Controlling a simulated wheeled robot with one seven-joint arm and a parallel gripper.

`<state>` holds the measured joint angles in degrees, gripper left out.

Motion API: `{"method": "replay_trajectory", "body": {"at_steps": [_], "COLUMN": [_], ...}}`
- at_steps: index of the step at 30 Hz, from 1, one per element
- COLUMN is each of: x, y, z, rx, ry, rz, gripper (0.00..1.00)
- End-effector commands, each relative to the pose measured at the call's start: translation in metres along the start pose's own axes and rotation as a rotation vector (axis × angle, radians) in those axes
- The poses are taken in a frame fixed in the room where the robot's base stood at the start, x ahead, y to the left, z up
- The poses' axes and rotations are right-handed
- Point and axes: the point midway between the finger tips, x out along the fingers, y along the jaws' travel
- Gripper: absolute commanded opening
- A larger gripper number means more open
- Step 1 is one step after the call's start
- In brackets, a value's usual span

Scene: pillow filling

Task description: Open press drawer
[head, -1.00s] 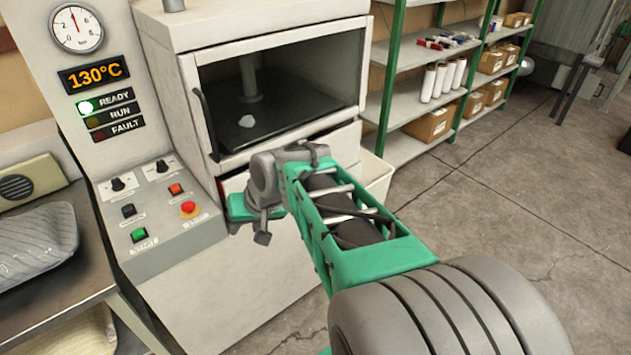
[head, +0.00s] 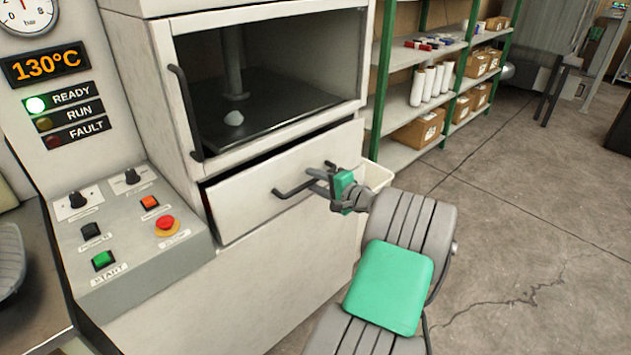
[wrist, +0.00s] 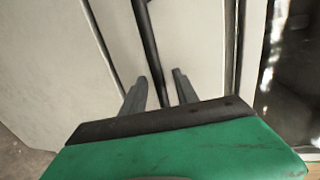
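The press drawer (head: 250,205) is the pale front below the press chamber. A dark gap shows along its top edge, so it stands slightly out. Its dark bar handle (head: 291,190) runs across the front. My gripper (head: 318,181) is at the right part of this handle. In the wrist view, the two grey fingers of my gripper (wrist: 160,85) are spread apart, and the handle (wrist: 148,40) passes between them. A small gap shows between the bar and the right finger. Contact with the left finger cannot be told.
A control panel (head: 125,228) juts out at left. Floor (head: 530,230) at right is clear.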

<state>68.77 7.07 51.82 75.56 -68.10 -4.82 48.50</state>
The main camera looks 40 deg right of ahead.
Motion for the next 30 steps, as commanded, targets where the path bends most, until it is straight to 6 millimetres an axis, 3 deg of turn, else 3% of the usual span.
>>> {"method": "replay_trajectory", "body": {"at_steps": [9,22,30], "x": [0.0060,0.0051,0.0050], "y": [0.0001,0.0003,0.0003], "z": [-0.0016,-0.0023,-0.0024], "rx": [0.000,-0.001,-0.001], "ry": [0.004,0.005,0.006], "rz": [0.001,0.001,0.001], "gripper": [0.36,0.01,0.00]}}
